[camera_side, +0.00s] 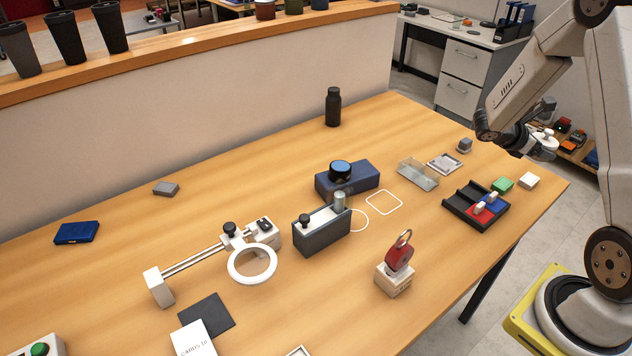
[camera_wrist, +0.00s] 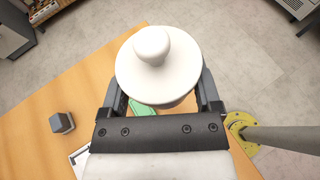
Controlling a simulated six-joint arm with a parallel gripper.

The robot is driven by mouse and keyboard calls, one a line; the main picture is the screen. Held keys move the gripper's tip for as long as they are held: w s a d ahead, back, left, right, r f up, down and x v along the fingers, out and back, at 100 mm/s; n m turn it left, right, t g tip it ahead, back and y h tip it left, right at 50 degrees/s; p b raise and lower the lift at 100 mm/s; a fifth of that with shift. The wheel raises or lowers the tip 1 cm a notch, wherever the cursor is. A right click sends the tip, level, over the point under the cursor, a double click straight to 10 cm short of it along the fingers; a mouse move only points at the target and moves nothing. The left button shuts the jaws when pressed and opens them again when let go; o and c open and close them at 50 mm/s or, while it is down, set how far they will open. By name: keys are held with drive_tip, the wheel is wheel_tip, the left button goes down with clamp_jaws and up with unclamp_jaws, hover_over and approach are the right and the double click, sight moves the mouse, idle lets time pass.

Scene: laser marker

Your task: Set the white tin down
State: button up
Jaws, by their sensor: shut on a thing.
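My gripper (camera_side: 530,132) is shut on the white tin (camera_side: 543,142) and holds it in the air above the right end of the table, towards its edge. In the wrist view the white tin (camera_wrist: 158,72) is round with a knob on top, and the fingers of my gripper (camera_wrist: 160,92) clasp it from both sides. The tin's underside is hidden in the wrist view.
Below are a green block (camera_side: 503,184), a white block (camera_side: 528,180), a grey cube (camera_side: 464,145) and a dark tray (camera_side: 452,207) with coloured pieces. A white square outline (camera_side: 384,202) and white ring outline (camera_side: 361,221) mark the table. A clear box (camera_side: 418,176) stands nearby.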

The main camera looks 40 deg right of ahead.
drive_tip(key=shift+r, duration=1.4)
drive_tip(key=w+a+n+t, duration=0.6)
drive_tip(key=w+a+t, duration=0.15)
drive_tip(key=a, duration=0.55)
drive_tip(key=w+a+n+t, duration=0.6)
drive_tip(key=w+a, duration=0.3)
drive_tip(key=a, duration=0.3)
drive_tip(key=s+a+n+t+y, duration=0.35)
drive_tip(key=a+n+y, duration=0.25)
drive_tip(key=a, duration=0.9)
drive_tip(key=s+a+n+t+y, duration=0.35)
drive_tip(key=a+n+y, duration=0.35)
drive_tip(key=a, duration=0.9)
wheel_tip(320, 180, down, 10)
drive_tip(key=shift+s+d, duration=0.25)
drive_tip(key=shift+s, duration=0.1)
drive_tip(key=shift+f, duration=0.15)
drive_tip(key=shift+f, duration=1.85)
drive_tip(key=shift+f, duration=0.1)
